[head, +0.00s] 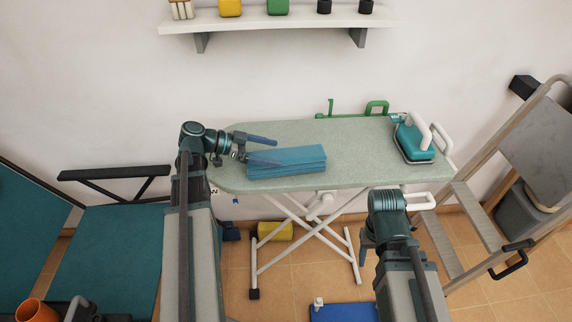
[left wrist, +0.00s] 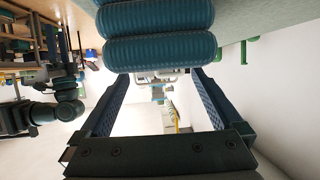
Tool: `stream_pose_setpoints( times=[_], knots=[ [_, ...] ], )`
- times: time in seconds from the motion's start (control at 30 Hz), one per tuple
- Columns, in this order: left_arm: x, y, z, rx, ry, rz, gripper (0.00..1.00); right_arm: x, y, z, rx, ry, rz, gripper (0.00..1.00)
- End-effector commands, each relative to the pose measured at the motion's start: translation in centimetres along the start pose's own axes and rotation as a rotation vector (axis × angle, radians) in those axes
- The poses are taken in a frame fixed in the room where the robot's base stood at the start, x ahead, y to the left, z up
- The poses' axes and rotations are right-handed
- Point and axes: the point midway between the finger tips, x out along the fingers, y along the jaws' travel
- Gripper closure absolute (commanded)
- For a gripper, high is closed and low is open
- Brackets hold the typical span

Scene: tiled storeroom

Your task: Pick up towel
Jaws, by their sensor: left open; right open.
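The blue towel (head: 288,162) lies folded in layers on the left part of the ironing board (head: 340,143). My left gripper (head: 264,149) is open at the towel's left end, its fingers pointing right. One finger is past the towel's far edge and the other overlaps its left end in the head view. In the left wrist view the towel's rounded folds (left wrist: 160,50) fill the top, close to the spread fingertips; I cannot tell whether they touch. My right gripper (head: 368,243) is open and empty, low in front of the board, partly hidden by its own wrist.
A teal iron (head: 414,142) stands at the board's right end. A green rack (head: 376,108) is behind the board. A stepladder (head: 475,205) stands right, a teal chair (head: 105,245) left. A shelf (head: 280,23) hangs on the wall above. A yellow object (head: 275,231) lies below.

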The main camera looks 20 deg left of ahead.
Motion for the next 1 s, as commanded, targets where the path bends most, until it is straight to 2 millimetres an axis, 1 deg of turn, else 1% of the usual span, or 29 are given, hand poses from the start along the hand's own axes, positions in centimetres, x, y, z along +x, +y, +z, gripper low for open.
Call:
stream_pose_setpoints(
  times=[0.27, 0.37, 0.5, 0.63, 0.87, 0.97, 1.0],
  knots=[
    [0.6, 0.0, 0.2, 0.0, 0.0, 0.0, 0.0, 0.4, 0.0, 0.0, 0.0, 0.0, 0.0, 0.45],
    [1.7, -0.1, 0.5, 0.001, 0.0, 0.001, 0.0, 1.1, -0.1, -0.1, 0.0, 0.0, 0.0, 0.45],
    [3.8, -0.2, 1.0, 0.002, 0.0, 0.002, 0.0, 2.3, -0.2, -0.1, 0.0, 0.0, 0.0, 0.45],
    [5.2, -0.2, 0.7, 0.001, 0.0, 0.001, 0.0, 2.6, -0.2, -0.2, 0.0, 0.0, 0.0, 0.45],
    [5.3, -0.2, 0.5, 0.0, 0.0, -0.001, 0.0, 2.5, -0.2, -0.1, 0.0, 0.0, 0.0, 0.45],
    [5.3, -0.2, 0.5, 0.0, 0.0, -0.001, 0.16, 2.5, -0.2, -0.1, 0.0, 0.0, 0.0, 0.45],
    [5.3, -0.2, 0.5, 0.0, 0.0, -0.001, 0.23, 2.5, -0.2, -0.1, 0.0, 0.0, 0.0, 0.45]
  ],
)
